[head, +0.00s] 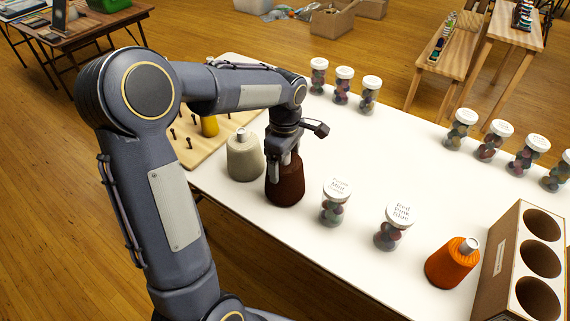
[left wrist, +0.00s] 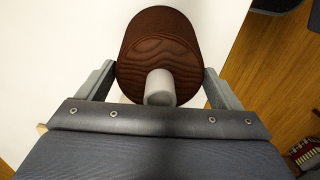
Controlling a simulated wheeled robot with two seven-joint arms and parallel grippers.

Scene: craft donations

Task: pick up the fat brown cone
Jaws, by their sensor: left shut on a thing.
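The fat brown cone (head: 285,190) is a dark brown thread cone standing at the front edge area of the white table. My left gripper (head: 284,165) reaches down over it from above, shut on its upper part. In the left wrist view the cone (left wrist: 158,40) sits between the two fingers of my left gripper (left wrist: 158,85), with its grey core tip pointing toward the camera. The cone looks upright, and I cannot tell whether its base touches the table. My right gripper is not in view.
A cream cone (head: 244,158) stands close left of the brown one. A pegboard (head: 222,134) with a yellow spool (head: 209,126) lies behind. Jars (head: 335,203) and (head: 393,227) stand to the right, with an orange cone (head: 452,263) and a holed wooden box (head: 498,270) beyond. The table's middle (head: 390,150) is clear.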

